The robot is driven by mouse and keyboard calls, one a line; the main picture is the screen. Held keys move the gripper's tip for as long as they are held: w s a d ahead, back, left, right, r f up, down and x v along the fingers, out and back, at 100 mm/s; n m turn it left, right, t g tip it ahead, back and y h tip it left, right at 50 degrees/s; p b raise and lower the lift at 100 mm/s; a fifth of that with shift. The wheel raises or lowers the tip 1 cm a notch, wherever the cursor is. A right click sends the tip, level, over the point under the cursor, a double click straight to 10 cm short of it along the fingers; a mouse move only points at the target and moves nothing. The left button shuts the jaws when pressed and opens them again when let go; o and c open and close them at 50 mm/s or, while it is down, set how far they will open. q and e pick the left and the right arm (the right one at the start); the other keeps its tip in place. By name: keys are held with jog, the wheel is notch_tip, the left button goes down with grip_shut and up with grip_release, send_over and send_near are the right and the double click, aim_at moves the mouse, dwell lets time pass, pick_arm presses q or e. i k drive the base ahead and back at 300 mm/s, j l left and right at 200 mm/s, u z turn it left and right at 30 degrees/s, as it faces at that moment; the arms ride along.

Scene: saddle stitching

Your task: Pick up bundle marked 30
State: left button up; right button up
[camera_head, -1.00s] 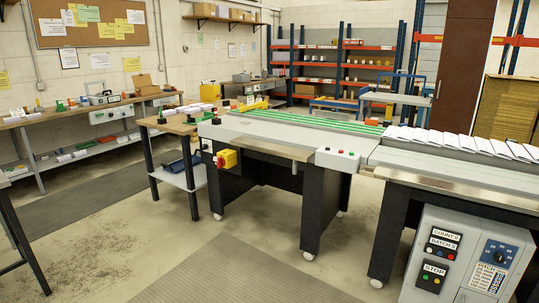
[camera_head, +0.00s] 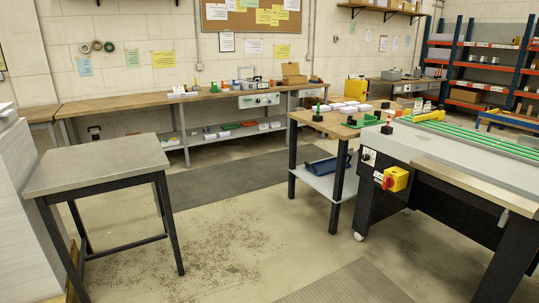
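No marking "30" can be read in the head view. Several white stacks, possibly bundles, lie on the wooden-topped table (camera_head: 325,121) right of centre; the nearest white stack (camera_head: 337,107) is too small for any mark to be read. Neither of my grippers is in view.
An empty metal-topped table (camera_head: 98,166) stands at left beside a tall white paper stack (camera_head: 24,215). A long workbench (camera_head: 130,105) runs along the back wall. The green-striped machine (camera_head: 440,150) blocks the right. Open floor (camera_head: 235,240) lies in the middle.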

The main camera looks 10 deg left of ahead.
aim_at(177, 95)
jog(key=i+j+u, duration=0.4)
jog(key=i+u, duration=0.4)
jog(key=i, duration=0.15)
jog(key=i+z, duration=0.3)
jog(key=i, duration=0.4)
jog(key=i+j+z, duration=0.15)
jog(key=i+z, duration=0.2)
jog(key=i, duration=0.4)
jog(key=i+u, duration=0.1)
jog(key=i, duration=0.4)
jog(key=i+l+u, duration=0.15)
jog(key=i, duration=0.35)
jog(key=i+u, duration=0.1)
jog(key=i, duration=0.4)
jog(key=i+l+u, duration=0.15)
jog(key=i, duration=0.35)
jog(key=i+l+u, duration=0.1)
jog(key=i+l, duration=0.2)
jog(key=i, duration=0.2)
jog(key=i+j+u, duration=0.35)
jog(key=i, duration=0.8)
jog(key=i+l+u, duration=0.15)
jog(key=i+u, duration=0.15)
jog(key=i, duration=1.55)
